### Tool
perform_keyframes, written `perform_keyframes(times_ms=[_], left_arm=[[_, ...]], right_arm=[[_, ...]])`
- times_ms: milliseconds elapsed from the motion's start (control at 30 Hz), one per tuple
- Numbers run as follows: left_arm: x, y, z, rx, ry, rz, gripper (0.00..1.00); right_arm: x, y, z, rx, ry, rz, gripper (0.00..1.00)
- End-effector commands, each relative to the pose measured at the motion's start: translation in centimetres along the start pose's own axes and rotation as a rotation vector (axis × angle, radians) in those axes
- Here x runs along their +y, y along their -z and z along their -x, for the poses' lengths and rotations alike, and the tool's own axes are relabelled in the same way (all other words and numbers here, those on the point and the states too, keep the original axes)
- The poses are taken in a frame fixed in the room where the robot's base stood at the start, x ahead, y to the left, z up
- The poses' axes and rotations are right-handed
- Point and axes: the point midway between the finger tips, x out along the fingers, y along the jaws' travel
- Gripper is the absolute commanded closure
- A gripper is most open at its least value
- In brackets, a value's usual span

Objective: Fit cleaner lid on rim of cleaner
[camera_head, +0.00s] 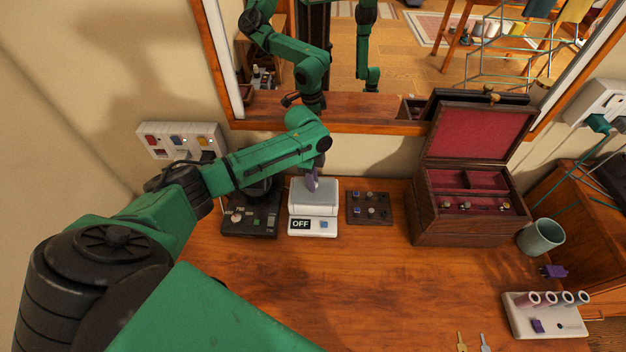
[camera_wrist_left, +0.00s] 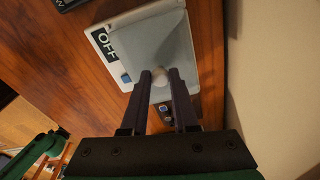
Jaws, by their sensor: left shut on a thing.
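The cleaner (camera_head: 313,228) is a small white box with a black OFF label and a blue button, at the back of the wooden dresser top. Its pale grey lid (camera_head: 313,198) is over the box's top. Whether the lid sits flush on the rim or slightly above it, I cannot tell. My left gripper (camera_head: 313,184) points down at the lid from above. In the left wrist view, its dark fingers (camera_wrist_left: 159,80) close around the round pale knob of the lid (camera_wrist_left: 160,45), with the cleaner (camera_wrist_left: 118,62) beneath. The rim is mostly hidden. My right gripper is not directly in view.
A black device (camera_head: 250,222) stands left of the cleaner and a dark switch panel (camera_head: 369,209) right of it. Farther right are an open jewellery box (camera_head: 430,215), a grey-green mug (camera_head: 541,237) and a white holder (camera_head: 550,325). A mirror is behind. The front middle is clear.

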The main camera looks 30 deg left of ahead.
Motion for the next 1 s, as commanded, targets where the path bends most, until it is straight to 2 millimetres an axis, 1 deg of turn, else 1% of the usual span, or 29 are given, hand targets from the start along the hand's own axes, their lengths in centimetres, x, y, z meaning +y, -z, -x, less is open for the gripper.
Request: perform_keyframes(times_ms=[167, 200, 267, 300, 567, 667, 767, 867, 900, 967, 1000], left_arm=[[0.0, 0.0, -0.2, 0.000, -0.001, 0.000, 1.00], [0.0, 0.0, -0.2, 0.000, 0.000, 0.000, 0.64], [0.0, 0.0, -0.2, 0.000, 0.000, 0.000, 0.42], [0.0, 0.0, -0.2, 0.000, 0.000, 0.000, 0.37], [0.0, 0.0, -0.2, 0.000, 0.000, 0.000, 0.37], [-0.1, -0.1, 0.4, 0.001, 0.002, 0.000, 0.37], [-0.1, 0.0, 2.1, 0.001, 0.005, -0.002, 0.37], [-0.1, -0.1, 4.8, 0.001, 0.006, -0.002, 0.37], [-0.1, -0.1, 6.1, 0.001, 0.007, -0.002, 0.37], [-0.1, 0.0, 7.9, 0.002, 0.006, -0.001, 0.37], [-0.1, -0.1, 9.1, 0.000, 0.007, -0.002, 0.37]], right_arm=[[0.0, 0.0, 0.0, 0.000, 0.000, 0.000, 0.46], [0.0, 0.0, 0.0, 0.000, 0.000, 0.000, 0.46], [0.0, 0.0, 0.0, 0.000, 0.000, 0.000, 0.46], [0.0, 0.0, 0.0, 0.000, 0.000, 0.000, 0.46], [0.0, 0.0, 0.0, 0.000, 0.000, 0.000, 0.46], [0.0, 0.0, -0.1, 0.000, 0.000, 0.000, 0.46], [-0.1, 0.0, -0.4, 0.000, 0.001, 0.000, 0.46], [-0.1, -0.1, -0.9, 0.000, 0.001, 0.000, 0.46], [-0.1, -0.1, -1.1, 0.000, 0.001, 0.000, 0.46], [-0.1, -0.1, -1.4, 0.000, 0.001, 0.000, 0.46], [-0.1, -0.1, -1.6, 0.000, 0.001, 0.000, 0.46]])
